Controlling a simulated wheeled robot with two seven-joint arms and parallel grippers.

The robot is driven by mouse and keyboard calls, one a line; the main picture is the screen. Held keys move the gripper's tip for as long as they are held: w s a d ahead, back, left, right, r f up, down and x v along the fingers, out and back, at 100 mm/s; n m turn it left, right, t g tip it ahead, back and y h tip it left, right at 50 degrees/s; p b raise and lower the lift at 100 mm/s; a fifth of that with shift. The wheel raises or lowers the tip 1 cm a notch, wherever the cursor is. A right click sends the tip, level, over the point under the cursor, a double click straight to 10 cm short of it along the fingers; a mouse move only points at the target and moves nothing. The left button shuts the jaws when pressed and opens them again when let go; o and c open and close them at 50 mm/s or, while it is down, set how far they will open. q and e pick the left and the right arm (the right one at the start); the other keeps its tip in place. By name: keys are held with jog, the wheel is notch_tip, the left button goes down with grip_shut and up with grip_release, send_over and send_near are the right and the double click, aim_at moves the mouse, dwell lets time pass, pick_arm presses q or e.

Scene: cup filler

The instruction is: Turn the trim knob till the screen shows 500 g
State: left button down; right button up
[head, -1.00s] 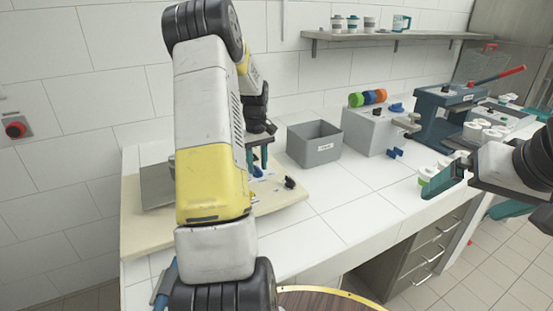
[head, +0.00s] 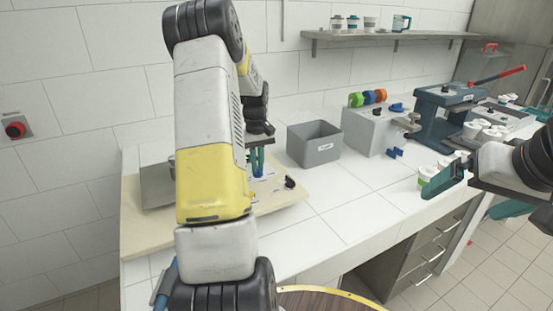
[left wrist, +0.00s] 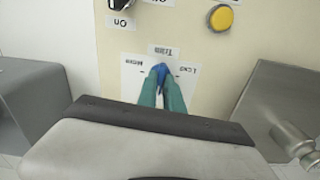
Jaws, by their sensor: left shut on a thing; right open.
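The blue trim knob (left wrist: 161,72) sits on the beige panel (left wrist: 200,55) under an upside-down "Trim" label in the left wrist view. Small labels stand on both sides of it; one seems to read "More". My left gripper (head: 257,172) is shut on the knob, its teal fingertips on both sides of it; they also show in the left wrist view (left wrist: 162,82). My left arm hides much of the panel in the head view. My right gripper (head: 445,178) is open and empty at the right, near white-and-green cups. I see no readable screen.
A black switch knob (left wrist: 121,4) and a yellow button (left wrist: 221,18) are on the panel near the trim knob. A grey bin (head: 314,145) stands to the right. A grey box with coloured rings (head: 368,97) and a blue press (head: 440,115) stand further right.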

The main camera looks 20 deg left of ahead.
aim_at(258, 167)
pick_arm(q)
jog(key=m, duration=0.6)
jog(key=shift+m, duration=0.4)
jog(key=m, duration=0.6)
jog(key=shift+m, duration=0.4)
jog(key=c, duration=1.5)
grip_release()
jog(key=shift+r, duration=0.1)
notch_tip(258, 167, up, 8)
jog(key=shift+f, duration=0.15)
